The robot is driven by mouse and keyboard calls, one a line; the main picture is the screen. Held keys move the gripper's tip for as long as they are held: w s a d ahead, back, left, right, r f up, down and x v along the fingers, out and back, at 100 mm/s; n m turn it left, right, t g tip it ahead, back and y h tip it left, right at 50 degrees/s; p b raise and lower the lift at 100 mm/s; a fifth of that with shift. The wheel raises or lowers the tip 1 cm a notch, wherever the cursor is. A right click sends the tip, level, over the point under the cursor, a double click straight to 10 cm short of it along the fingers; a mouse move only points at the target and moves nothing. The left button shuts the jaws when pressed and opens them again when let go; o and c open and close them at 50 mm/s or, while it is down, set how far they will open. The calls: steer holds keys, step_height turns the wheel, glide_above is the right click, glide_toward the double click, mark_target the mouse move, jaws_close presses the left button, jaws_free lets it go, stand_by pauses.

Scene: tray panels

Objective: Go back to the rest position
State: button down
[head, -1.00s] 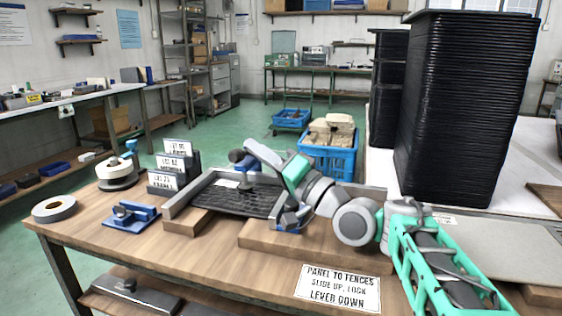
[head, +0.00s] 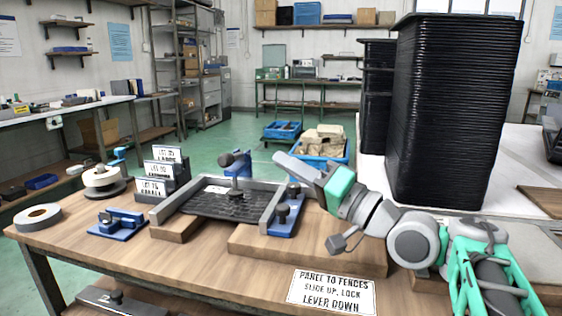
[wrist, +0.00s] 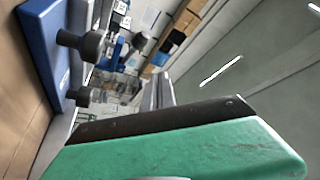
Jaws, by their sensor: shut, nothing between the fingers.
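My gripper (head: 290,164) is in the air above the right side of the panel fixture in the head view, its fingers together and nothing held. The grey and green arm reaches in from the lower right. The fixture holds a black ribbed panel (head: 222,205) between grey fences (head: 178,207) on wooden blocks. A blue clamp (head: 287,215) with a dark knob stands at the right fence, just below my gripper. Another blue clamp (head: 238,166) is at the back. In the wrist view, the closed fingers (wrist: 160,92) point up past a blue clamp base (wrist: 42,50).
A blue crate (head: 340,158) is behind the fixture. Tape rolls (head: 38,216), a small blue tool (head: 118,223) and lot signs (head: 165,165) sit at left. A printed card (head: 332,292) lies in front.

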steer(key=s+d+r+g+h+p, duration=0.1)
steer(key=s+d+g+h+p, duration=0.4)
steer(key=p, duration=1.5)
steer(key=s+d+r+g+h+p, duration=0.2)
steer(key=s+d+g+h+p, duration=0.3)
steer(key=s+h+p, duration=0.6)
steer(key=p, duration=0.9)
steer(key=shift+d+g, duration=0.25)
steer(key=shift+g, duration=0.15)
